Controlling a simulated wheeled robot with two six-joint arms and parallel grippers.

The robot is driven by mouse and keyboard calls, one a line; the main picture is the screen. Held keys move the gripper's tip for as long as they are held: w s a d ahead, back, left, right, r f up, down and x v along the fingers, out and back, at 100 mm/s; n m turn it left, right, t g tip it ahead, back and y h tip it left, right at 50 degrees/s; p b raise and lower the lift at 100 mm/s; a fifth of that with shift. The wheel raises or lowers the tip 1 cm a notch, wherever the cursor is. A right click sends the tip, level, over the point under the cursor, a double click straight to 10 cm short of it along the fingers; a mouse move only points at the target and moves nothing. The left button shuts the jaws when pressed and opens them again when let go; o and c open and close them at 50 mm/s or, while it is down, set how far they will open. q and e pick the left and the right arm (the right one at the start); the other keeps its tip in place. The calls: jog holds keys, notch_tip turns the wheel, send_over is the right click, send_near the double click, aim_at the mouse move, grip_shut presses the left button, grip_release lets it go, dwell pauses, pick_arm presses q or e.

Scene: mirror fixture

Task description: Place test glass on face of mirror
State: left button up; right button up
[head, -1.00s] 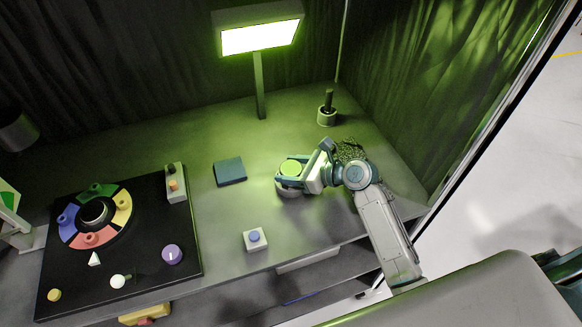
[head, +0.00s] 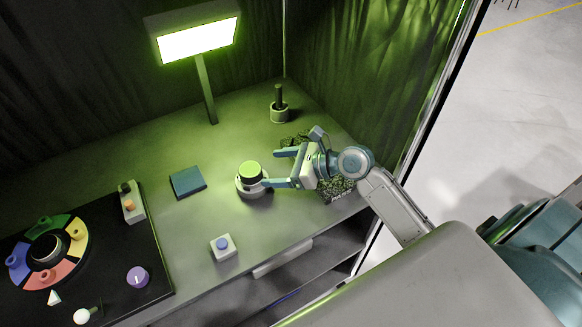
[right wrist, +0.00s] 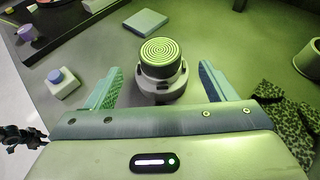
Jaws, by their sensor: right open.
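A round piece with a lit green top (head: 249,168), which looks like the test glass, sits on a round grey mount (head: 254,189) on the bench. In the right wrist view its top (right wrist: 161,50) shows concentric rings, and the mount (right wrist: 163,88) is below it. The mirror face is hidden beneath, so I cannot tell exactly how the two meet. My right gripper (head: 276,168) is open and empty, just right of the piece. In the right wrist view its fingers stand apart on either side, with the piece ahead between them.
A lit lamp (head: 198,40) stands at the back. A blue-grey pad (head: 188,182), a small box with a blue button (head: 223,247) and a black control panel (head: 140,235) lie left. A holder with a dark rod (head: 279,112) stands behind. A speckled cloth (head: 338,190) lies beneath my gripper.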

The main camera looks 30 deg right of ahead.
jog(key=shift+v, duration=1.85)
